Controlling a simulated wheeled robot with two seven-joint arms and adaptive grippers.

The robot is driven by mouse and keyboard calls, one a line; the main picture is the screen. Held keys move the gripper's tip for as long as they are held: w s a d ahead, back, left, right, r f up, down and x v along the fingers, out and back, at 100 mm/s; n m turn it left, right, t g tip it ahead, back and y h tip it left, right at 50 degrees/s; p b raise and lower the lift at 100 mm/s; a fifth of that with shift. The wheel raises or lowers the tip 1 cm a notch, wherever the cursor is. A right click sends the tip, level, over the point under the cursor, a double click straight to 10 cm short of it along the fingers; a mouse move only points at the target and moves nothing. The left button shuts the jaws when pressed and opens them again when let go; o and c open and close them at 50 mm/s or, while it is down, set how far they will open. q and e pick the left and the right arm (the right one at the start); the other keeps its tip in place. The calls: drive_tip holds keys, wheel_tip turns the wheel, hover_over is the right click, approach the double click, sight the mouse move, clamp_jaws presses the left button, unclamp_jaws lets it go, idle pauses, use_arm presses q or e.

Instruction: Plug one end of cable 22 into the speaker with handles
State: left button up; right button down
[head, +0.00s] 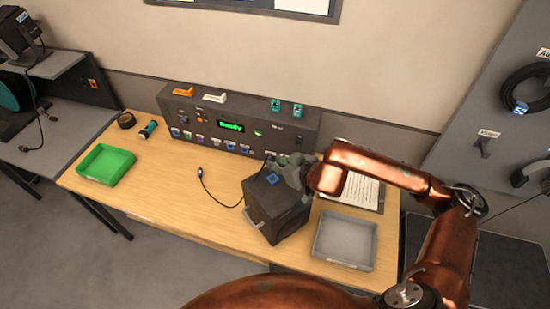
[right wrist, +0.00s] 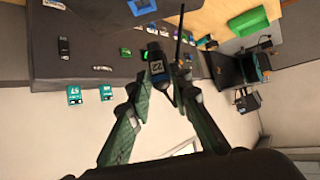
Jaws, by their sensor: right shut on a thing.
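A dark box-shaped speaker (head: 277,212) stands on the wooden table, with handles on its sides and a blue label on top. My right gripper (head: 272,164) is above the back of its top. In the right wrist view, my right gripper (right wrist: 165,78) is shut on a dark plug (right wrist: 157,66) whose tag reads 22. I cannot tell from these views whether the plug touches the speaker. A thin black cable (head: 212,196) lies on the table left of the speaker, its loose end (head: 200,171) near the console. My left gripper is not in view.
A grey lighting console (head: 225,150) with a green display stands behind. A green tray (head: 106,165) is at the left, a grey tray (head: 345,240) right of the speaker. A paper sheet (head: 358,192) lies behind the grey tray. The table's middle left is clear.

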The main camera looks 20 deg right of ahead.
wheel_tip(320, 180, down, 4)
drive_tip(key=shift+w+f+b, duration=0.1)
drive_tip(key=shift+f+b, duration=0.15)
drive_tip(key=shift+b, duration=0.3)
drive_tip(key=shift+w+f, duration=0.15)
drive_tip(key=shift+f, duration=0.2)
use_arm(q)
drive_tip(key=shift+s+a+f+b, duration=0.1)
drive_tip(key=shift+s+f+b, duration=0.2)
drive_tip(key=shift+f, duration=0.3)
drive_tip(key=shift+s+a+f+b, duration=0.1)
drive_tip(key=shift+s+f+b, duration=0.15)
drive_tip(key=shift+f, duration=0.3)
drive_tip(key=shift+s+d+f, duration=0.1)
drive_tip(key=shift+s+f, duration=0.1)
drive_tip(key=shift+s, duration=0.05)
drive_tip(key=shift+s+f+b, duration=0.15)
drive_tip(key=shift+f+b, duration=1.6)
drive_tip(key=shift+b, duration=0.2)
use_arm(e)
drive_tip(key=shift+f, duration=0.85)
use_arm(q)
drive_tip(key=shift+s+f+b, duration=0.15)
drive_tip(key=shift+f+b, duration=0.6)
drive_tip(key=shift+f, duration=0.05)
use_arm(e)
drive_tip(key=shift+s+f, duration=0.25)
drive_tip(key=shift+f, duration=0.05)
